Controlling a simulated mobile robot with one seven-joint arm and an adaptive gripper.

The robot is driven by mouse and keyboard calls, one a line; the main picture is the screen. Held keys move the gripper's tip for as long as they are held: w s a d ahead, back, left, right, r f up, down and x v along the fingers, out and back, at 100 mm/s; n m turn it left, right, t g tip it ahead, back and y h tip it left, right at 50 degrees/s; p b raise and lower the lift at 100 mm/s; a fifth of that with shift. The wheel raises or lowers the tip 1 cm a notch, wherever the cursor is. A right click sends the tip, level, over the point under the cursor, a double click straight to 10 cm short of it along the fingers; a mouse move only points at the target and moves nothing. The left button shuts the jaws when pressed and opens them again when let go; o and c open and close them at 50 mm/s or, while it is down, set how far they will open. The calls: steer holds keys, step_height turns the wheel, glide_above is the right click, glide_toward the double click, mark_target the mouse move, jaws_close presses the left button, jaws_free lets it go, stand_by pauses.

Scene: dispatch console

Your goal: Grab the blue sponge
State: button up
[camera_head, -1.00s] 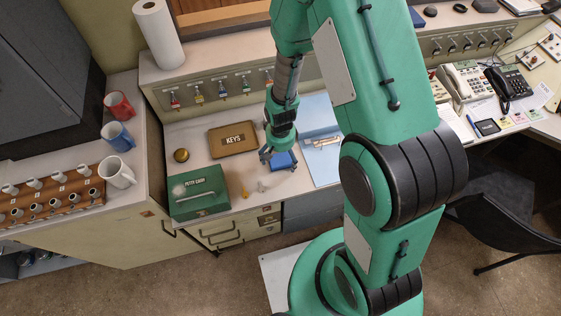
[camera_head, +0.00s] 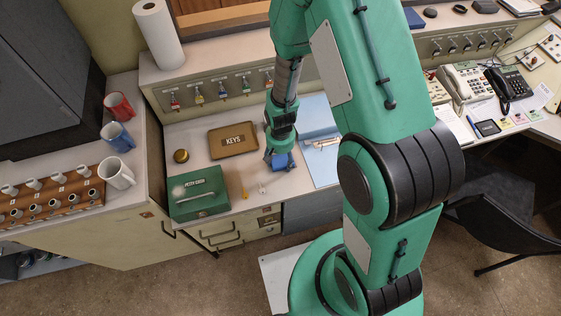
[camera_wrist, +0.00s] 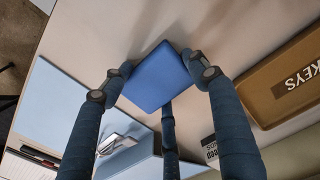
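The blue sponge (camera_head: 280,161) is at the desk's front middle, right of the keys box. In the wrist view the sponge (camera_wrist: 157,78) fills the space between the fingertips, its flat blue face toward the camera. My gripper (camera_head: 279,154) points down over it; in the wrist view two fingers of my gripper (camera_wrist: 157,82) press on its left and right sides and a third touches its lower edge. The gripper is shut on the sponge. I cannot tell whether the sponge is clear of the desk top.
A brown keys box (camera_head: 233,140) and a green petty cash box (camera_head: 198,192) stand to the left. A light blue folder (camera_head: 322,145) lies close on the right. Small yellow and clear items (camera_head: 262,189) lie in front. A raised key ledge (camera_head: 215,68) runs behind.

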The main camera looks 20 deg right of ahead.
mark_target(281, 161)
steer(key=shift+r, duration=0.1)
stand_by(0.3)
steer(key=shift+r, duration=0.85)
steer(key=shift+s+r+p, duration=0.25)
steer(key=shift+r+p, duration=0.3)
steer(key=shift+r, duration=0.4)
steer(key=s+d+r+p, duration=0.1)
steer(key=s, duration=1.4)
steer(key=shift+s+d, duration=0.25)
